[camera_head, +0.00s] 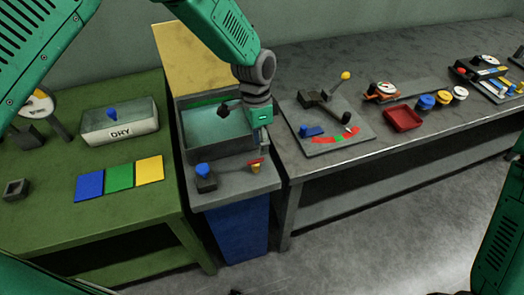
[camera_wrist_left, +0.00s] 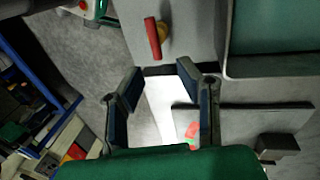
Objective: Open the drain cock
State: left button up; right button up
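The drain cock has a red lever handle (camera_head: 256,161) on a small brass-yellow body (camera_head: 255,169), on the front ledge of the grey sink unit. In the left wrist view the red handle (camera_wrist_left: 153,38) and the yellow body (camera_wrist_left: 163,31) show beyond the fingers, toward the top. My left gripper (camera_head: 264,148) hangs over the right front of the sink, close to the cock. My right gripper is not in view.
The sink basin (camera_head: 182,128) lies behind the ledge; a blue-knobbed black block (camera_head: 205,178) stands left of the cock. On the right, a grey bench (camera_head: 300,163) bears a lever panel (camera_head: 332,146) and a red tray (camera_head: 403,118). A green table (camera_head: 50,222) stands left.

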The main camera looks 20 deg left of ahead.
pick_arm(q)
notch_tip(320, 180, up, 8)
jog(key=w, duration=0.1)
jog(key=shift+w+a+f, duration=0.15)
jog(key=shift+w+a, duration=0.05)
jog(key=shift+a, duration=0.25)
jog(key=shift+s, duration=0.1)
